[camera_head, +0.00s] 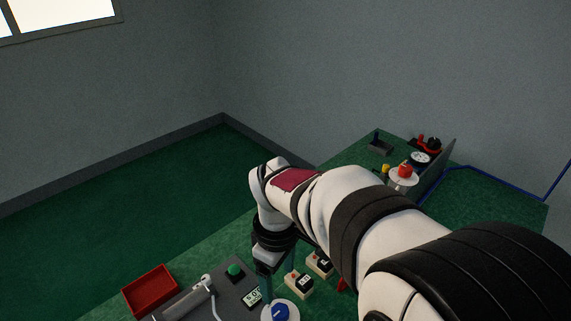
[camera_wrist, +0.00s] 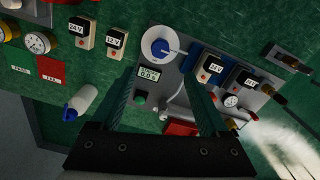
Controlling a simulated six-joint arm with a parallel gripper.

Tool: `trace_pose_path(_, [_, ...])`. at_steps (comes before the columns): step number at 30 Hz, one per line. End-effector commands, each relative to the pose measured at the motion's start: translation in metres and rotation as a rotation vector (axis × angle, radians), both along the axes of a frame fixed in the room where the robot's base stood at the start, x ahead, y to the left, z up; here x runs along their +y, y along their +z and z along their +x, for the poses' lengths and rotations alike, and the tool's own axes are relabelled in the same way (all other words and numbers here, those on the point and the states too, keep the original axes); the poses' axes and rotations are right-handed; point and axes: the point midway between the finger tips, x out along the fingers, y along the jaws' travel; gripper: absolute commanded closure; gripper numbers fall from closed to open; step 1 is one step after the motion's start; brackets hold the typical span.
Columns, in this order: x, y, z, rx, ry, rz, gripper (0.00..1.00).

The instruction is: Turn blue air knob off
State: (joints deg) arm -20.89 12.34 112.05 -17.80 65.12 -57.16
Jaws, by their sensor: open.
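The blue air knob (camera_wrist: 160,48) sits on a round white dial at the top middle of the wrist view, with a pale pointer extending to its right. In the head view the blue knob (camera_head: 281,312) shows at the bottom edge, partly cut off. My gripper (camera_wrist: 163,76) is open and empty, its two dark fingers spread, with the dial beyond and between the line of their tips. The fingers look apart from the knob. In the head view my gripper (camera_head: 274,272) points down over the bench, partly hidden by my arm.
A small digital display (camera_wrist: 150,74) and a green button (camera_wrist: 139,98) lie near the dial. Several labelled boxes with red buttons (camera_head: 298,284) stand close by. A red bin (camera_head: 150,290) is at the left. A red knob (camera_head: 405,170) on a white disc stands farther back.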

Motion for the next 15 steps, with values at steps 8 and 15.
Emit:
trace_pose_path(8, [-0.001, -0.083, -0.002, 0.008, -0.004, -0.002, 0.22])
trace_pose_path(15, [-0.001, -0.118, -0.001, 0.004, -0.006, 0.0, 0.22])
